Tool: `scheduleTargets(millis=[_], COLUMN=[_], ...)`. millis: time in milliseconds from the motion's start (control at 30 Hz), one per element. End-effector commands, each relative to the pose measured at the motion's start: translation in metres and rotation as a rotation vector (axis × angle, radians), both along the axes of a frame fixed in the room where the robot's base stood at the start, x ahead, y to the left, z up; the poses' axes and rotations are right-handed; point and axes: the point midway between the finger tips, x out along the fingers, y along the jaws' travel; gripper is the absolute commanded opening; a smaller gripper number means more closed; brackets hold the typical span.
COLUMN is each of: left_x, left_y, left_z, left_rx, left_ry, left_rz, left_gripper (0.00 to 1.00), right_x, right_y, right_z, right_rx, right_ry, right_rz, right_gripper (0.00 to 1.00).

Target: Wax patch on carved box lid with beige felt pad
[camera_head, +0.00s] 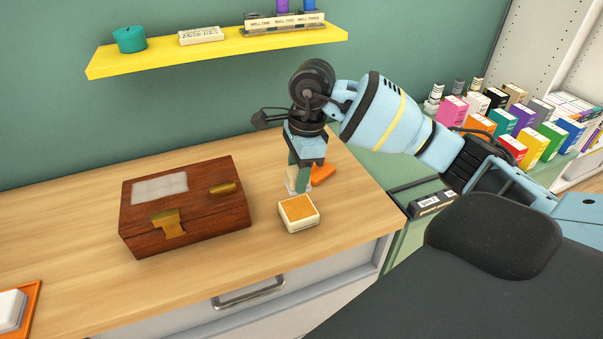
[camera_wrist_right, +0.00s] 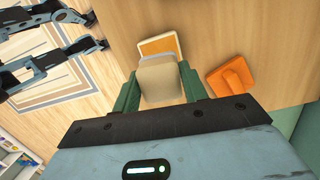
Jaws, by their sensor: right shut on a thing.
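The carved box (camera_head: 185,225) is dark red-brown wood with brass fittings. It stands closed on the wooden counter, with a pale grey-white patch (camera_head: 160,187) at the left of its lid. My right gripper (camera_head: 298,178) is right of the box, pointing down, shut on the beige felt pad (camera_wrist_right: 160,82). The pad's lower end shows just behind a small cream tin (camera_head: 299,222) with an orange top. In the right wrist view the pad partly covers the tin (camera_wrist_right: 158,45); I cannot tell whether they touch.
An orange block (camera_head: 323,174) lies on the counter close to my right gripper. An orange tray (camera_head: 30,305) with a white item is at the lower left. A yellow shelf (camera_head: 220,50) hangs above. The counter (camera_head: 75,235) is clear left of the box.

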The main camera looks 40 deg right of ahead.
Motion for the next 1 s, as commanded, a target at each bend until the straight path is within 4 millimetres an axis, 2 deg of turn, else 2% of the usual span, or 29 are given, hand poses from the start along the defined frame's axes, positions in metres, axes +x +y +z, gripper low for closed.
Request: scheduleTargets(millis=[267, 733, 1000], left_x=[-0.004, -0.02, -0.02], left_y=[-0.002, -0.003, -0.004], left_z=[-0.005, -0.03, -0.032], left_rx=[-0.004, -0.007, -0.008], left_ry=[0.012, 0.061, 0.06], left_rz=[0.003, 0.005, 0.005], left_gripper=[1.0, 1.0, 1.0], right_x=[0.0, -0.001, -0.001], right_y=[0.0, 0.0, 0.0], right_z=[-0.009, -0.052, -0.061], right_rx=[0.0, 0.0, 0.0], right_ry=[0.003, 0.005, 0.0], right_rz=[0.0, 0.0, -0.001], right_gripper=[0.25, 0.25, 0.25])
